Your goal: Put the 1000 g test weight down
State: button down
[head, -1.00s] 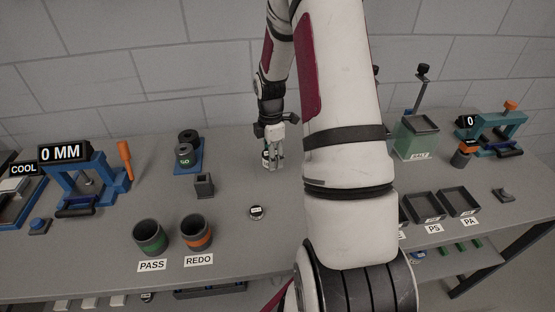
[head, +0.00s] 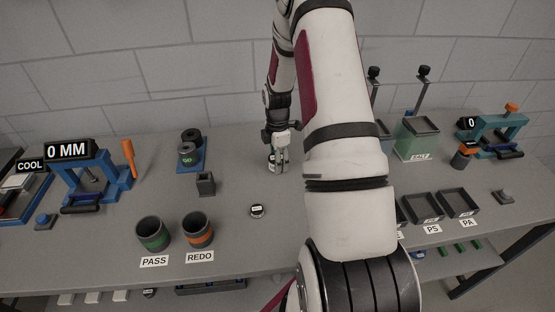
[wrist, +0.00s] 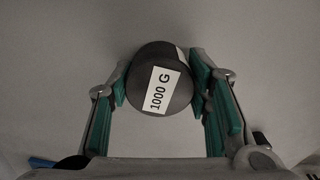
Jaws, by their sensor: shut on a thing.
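The 1000 g test weight (wrist: 178,105) is a dark round piece with a white "1000 G" label, seen from above in the wrist view. My gripper (wrist: 160,88) is shut on it, with green pads on both sides. In the head view my gripper (head: 278,166) points down over the grey bench (head: 235,232), behind the small round dark piece with a white label (head: 257,211). The weight is small there and partly hidden by the fingers. I cannot tell whether its base touches the bench.
The PASS cup (head: 153,233) and REDO cup (head: 198,230) stand front left. A small dark square holder (head: 206,184) and a blue GO gauge stand (head: 190,155) are left of my gripper. Black trays (head: 457,203) lie to the right. Bench around the gripper is clear.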

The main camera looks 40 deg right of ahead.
jog(key=c, duration=0.8)
grip_release()
jog(key=shift+c, duration=0.2)
notch_tip(320, 180, up, 11)
jog(key=shift+b, duration=0.4)
jog(key=s+a+r+m+t+h, duration=0.1)
jog(key=s+a+r+m, duration=0.15)
jog(key=a+r, duration=0.7)
jog(key=s+a+r+m+t, duration=0.15)
jog(key=a+r+m, duration=0.25)
jog(key=a+r, duration=0.5)
jog(key=s+a+r+m+t, duration=0.1)
jog(key=s+a+r+m, duration=0.2)
jog(key=s+a, duration=0.2)
jog(key=s+a+r+m+t+y, duration=0.1)
jog(key=s+a+m, duration=0.3)
jog(key=s, duration=0.5)
jog(key=shift+s+a+r+t, duration=0.15)
jog(key=shift+a+r+t, duration=0.5)
jog(key=shift+r, duration=0.25)
